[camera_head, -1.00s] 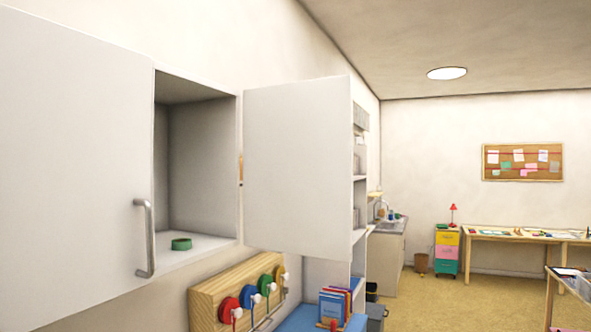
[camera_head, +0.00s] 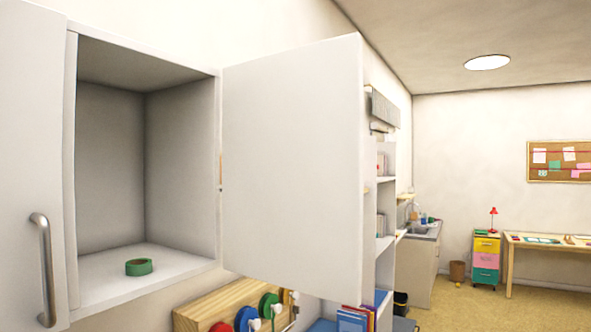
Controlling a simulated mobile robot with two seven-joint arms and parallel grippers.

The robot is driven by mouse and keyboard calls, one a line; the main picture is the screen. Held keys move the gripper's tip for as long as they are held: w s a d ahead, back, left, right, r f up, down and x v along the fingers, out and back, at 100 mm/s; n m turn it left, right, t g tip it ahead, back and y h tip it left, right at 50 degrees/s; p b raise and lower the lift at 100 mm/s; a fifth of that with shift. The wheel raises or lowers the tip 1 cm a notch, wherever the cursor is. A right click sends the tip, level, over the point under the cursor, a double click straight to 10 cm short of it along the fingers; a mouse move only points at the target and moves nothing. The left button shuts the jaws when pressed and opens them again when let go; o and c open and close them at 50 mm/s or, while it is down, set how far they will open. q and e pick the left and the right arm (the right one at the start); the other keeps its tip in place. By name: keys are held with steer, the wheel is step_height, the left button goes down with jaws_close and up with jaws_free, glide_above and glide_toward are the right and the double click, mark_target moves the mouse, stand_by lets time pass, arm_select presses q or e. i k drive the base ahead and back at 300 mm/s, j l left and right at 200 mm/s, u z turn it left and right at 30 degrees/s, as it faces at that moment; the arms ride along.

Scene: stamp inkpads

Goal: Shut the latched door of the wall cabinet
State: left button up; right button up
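The white wall cabinet (camera_head: 150,268) fills the left of the head view. Its right-hand door (camera_head: 295,165) stands wide open, swung out from the cabinet's right side, with its plain inner face toward me. The left-hand door (camera_head: 30,130) has a vertical metal handle (camera_head: 44,268) and covers the cabinet's left part; it looks closed. No latch can be made out. Neither of my grippers is in view.
Below the cabinet a wooden board (camera_head: 215,306) carries several coloured discs. A shelf unit (camera_head: 385,210) with books stands behind the open door. A sink counter (camera_head: 420,262), a coloured drawer unit (camera_head: 486,258) and a desk (camera_head: 550,244) are farther back. The floor between looks clear.

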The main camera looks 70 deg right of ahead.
mark_target(293, 131)
steer(key=k+l, duration=0.1)
steer(key=l, duration=1.1)
steer(key=k+l, duration=0.15)
steer(key=l, duration=0.45)
steer(key=k+l, duration=0.1)
steer(key=l, duration=0.5)
steer(key=k+l, duration=0.1)
steer(key=l, duration=0.55)
